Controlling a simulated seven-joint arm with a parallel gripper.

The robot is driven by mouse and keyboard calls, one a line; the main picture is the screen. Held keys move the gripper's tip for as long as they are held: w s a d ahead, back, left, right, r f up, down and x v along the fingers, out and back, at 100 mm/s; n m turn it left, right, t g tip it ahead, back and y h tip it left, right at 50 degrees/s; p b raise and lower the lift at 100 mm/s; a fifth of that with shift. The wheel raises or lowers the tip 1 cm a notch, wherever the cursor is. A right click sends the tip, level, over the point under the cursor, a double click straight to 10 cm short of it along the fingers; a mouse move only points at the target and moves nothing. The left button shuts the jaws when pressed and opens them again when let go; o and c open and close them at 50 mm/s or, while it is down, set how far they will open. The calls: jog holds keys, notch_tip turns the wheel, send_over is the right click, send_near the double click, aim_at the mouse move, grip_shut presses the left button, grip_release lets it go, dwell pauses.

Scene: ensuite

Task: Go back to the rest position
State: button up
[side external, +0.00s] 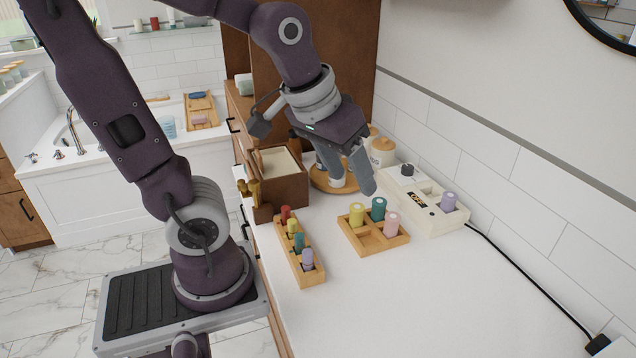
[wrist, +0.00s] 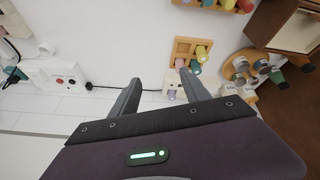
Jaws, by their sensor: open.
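My gripper (side external: 354,180) is open and empty, raised above the back of the white counter. In the wrist view its two fingers (wrist: 160,83) stand apart with no object held between them. A square wooden tray (side external: 370,247) stands in front of it on the counter. The tray holds a yellow roll (side external: 357,214), a teal roll (side external: 379,208) and a pink roll (side external: 392,223); its front-left compartment is empty. A white box (side external: 432,222) with a small display stands behind the tray, with a purple roll (side external: 448,201) in it.
A long wooden rack (side external: 311,276) at the counter's left edge holds several coloured rolls. A brown box (side external: 292,193) and a round wooden stand (side external: 325,181) with containers are near my gripper. A black cable (side external: 520,280) runs along the wall. The front counter (side external: 430,310) is clear.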

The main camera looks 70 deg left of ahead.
jog(key=s+d+r+m, duration=0.2)
jog(key=s+d, duration=0.3)
jog(key=s, duration=0.3)
jog(key=shift+s+r+m+t, duration=0.2)
jog(key=shift+s+m+t, duration=0.15)
jog(key=shift+m, duration=0.55)
